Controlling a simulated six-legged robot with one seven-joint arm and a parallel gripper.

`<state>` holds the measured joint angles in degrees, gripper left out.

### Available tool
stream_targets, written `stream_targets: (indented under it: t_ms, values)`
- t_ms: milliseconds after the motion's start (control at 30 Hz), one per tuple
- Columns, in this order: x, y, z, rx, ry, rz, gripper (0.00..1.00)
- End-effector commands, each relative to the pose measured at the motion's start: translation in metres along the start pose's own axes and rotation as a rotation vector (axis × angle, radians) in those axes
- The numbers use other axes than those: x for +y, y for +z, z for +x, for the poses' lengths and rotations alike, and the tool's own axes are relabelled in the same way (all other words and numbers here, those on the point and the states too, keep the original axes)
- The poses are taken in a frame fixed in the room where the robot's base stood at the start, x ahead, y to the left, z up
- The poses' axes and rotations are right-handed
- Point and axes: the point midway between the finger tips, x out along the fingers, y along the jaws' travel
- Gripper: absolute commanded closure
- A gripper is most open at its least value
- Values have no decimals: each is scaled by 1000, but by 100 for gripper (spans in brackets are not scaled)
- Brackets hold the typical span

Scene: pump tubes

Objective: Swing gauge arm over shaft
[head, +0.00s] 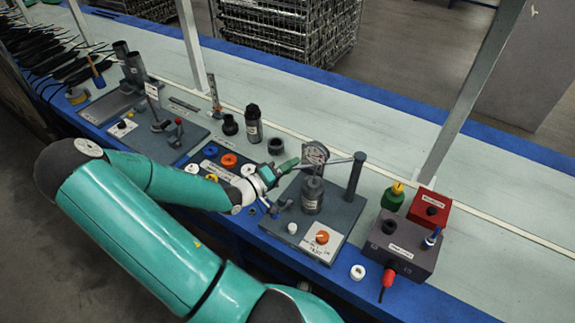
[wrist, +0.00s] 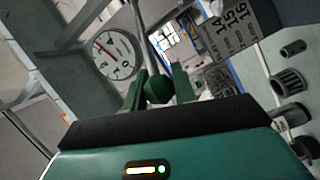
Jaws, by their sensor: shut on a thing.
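The gauge (head: 315,153) sits on a thin arm (head: 340,160) that runs from a dark upright post (head: 356,175) on the grey base plate (head: 335,228). In the head view the gauge appears just above the dark shaft cylinder (head: 312,192); exact alignment cannot be told. My gripper (head: 286,167) is at the left end of the gauge arm. In the wrist view its green fingers (wrist: 158,88) are shut around a green ball knob (wrist: 157,90). The round white gauge dial (wrist: 115,55) with a red needle shows left of the knob. The shaft is not clear in the wrist view.
An orange knob (head: 322,237) is on the base plate's front. Black cylinders (head: 253,123) stand behind my gripper. The pale bench behind is clear.

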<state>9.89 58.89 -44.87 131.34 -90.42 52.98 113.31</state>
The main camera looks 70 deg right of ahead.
Motion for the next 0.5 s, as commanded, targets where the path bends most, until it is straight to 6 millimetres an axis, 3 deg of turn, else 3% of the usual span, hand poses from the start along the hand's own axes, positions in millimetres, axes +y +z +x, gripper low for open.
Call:
stream_targets:
  t_ms: [233, 267, 300, 367, 500]
  values:
    - [-3, 0, -3, 2, -10, -1, 100]
    - [-3, 0, -3, 2, -10, -1, 69]
    - [-3, 0, -3, 2, -10, -1, 62]
    - [-3, 0, -3, 2, -9, -1, 51]
    - [-2, 1, -2, 2, -7, -1, 51]
